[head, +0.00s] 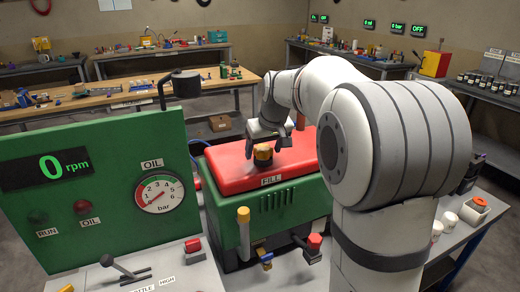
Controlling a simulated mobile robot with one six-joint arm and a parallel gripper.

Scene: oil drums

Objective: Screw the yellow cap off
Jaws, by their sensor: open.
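The yellow cap (263,158) sits on the red cover (225,167) of a green engine, behind a label that reads FILL. My gripper (265,146) is above the cap, its fingers open and pointing down on the left and right of it. The gripper hides the top of the cap. I cannot tell whether the fingers touch it.
A green panel (105,145) with an oil gauge and a 0 rpm display stands at the left. A yellow-topped handle (243,215) and a red-handled valve (314,243) are at the engine's front. Benches with tools stand behind.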

